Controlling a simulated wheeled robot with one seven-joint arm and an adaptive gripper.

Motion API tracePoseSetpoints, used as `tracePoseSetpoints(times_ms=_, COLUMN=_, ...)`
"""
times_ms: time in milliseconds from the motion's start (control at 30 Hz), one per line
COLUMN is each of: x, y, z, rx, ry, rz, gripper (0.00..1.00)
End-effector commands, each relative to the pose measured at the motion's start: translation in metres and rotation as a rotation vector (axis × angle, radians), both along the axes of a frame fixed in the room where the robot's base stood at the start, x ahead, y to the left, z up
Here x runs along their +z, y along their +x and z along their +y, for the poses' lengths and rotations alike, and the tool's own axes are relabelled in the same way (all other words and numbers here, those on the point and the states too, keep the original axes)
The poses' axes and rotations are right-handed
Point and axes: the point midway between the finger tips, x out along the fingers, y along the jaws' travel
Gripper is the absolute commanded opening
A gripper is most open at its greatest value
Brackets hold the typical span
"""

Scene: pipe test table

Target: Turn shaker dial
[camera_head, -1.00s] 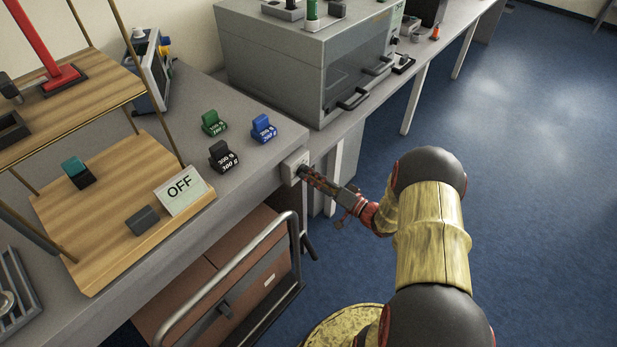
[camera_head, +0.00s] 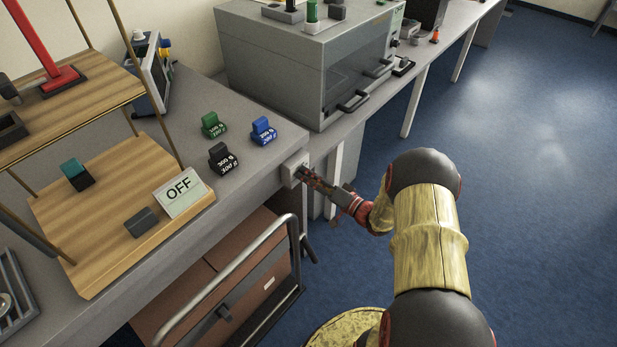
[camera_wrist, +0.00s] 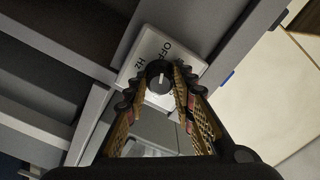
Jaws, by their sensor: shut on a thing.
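The shaker dial (camera_wrist: 159,84) is a round black knob with a pale pointer line, on a white plate (camera_wrist: 150,52) marked "OFF" and "Hz". My gripper (camera_wrist: 160,90) has its fingers on either side of the knob and is shut on it in the wrist view. In the head view my gripper (camera_head: 303,174) reaches the small white box (camera_head: 293,167) on the front edge of the table, and the knob is hidden there by the fingers. A tilted sign reading "OFF" (camera_head: 180,193) stands on the wooden shaker platform (camera_head: 95,220).
Green (camera_head: 212,125), blue (camera_head: 263,130) and black (camera_head: 222,158) weights stand on the grey table. A grey oven-like box (camera_head: 300,60) stands behind. A trolley rail (camera_head: 225,275) runs below the table front. Blue floor is clear to the right.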

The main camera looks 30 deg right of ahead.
Motion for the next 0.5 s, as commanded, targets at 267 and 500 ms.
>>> tracePoseSetpoints(times_ms=267, x=-0.0005, y=-0.0001, z=0.0, rx=-0.001, ry=0.0, rz=0.001, gripper=0.0)
tracePoseSetpoints(times_ms=500, x=-0.0006, y=-0.0002, z=0.0, rx=-0.001, ry=0.018, rz=0.007, gripper=0.0)
